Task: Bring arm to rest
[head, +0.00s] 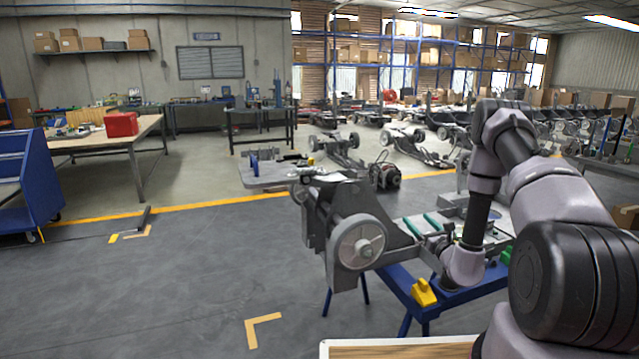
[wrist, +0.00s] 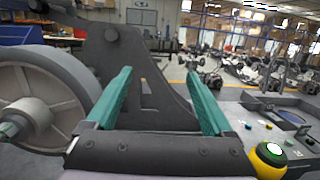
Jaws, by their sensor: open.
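My gripper (wrist: 158,92) shows two teal fingers, spread apart, in the wrist view. It is open and nothing is held between the fingers. A grey bracket plate (wrist: 150,50) shows behind and between them, apparently farther off; the gap is hard to judge. In the head view my gripper (head: 424,224) is low, above the blue-legged bench (head: 398,277), just right of a grey wheel (head: 362,242) and its bracket. The wheel also fills the left of the wrist view (wrist: 32,105). My arm is bent, reaching in from the right and down to the bench.
A yellow block (head: 423,293) lies on the bench's near edge. A yellow and green button (wrist: 269,158) is close on the right in the wrist view. A wooden board (head: 400,349) is at the bottom. A blue cart (head: 35,180) stands left.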

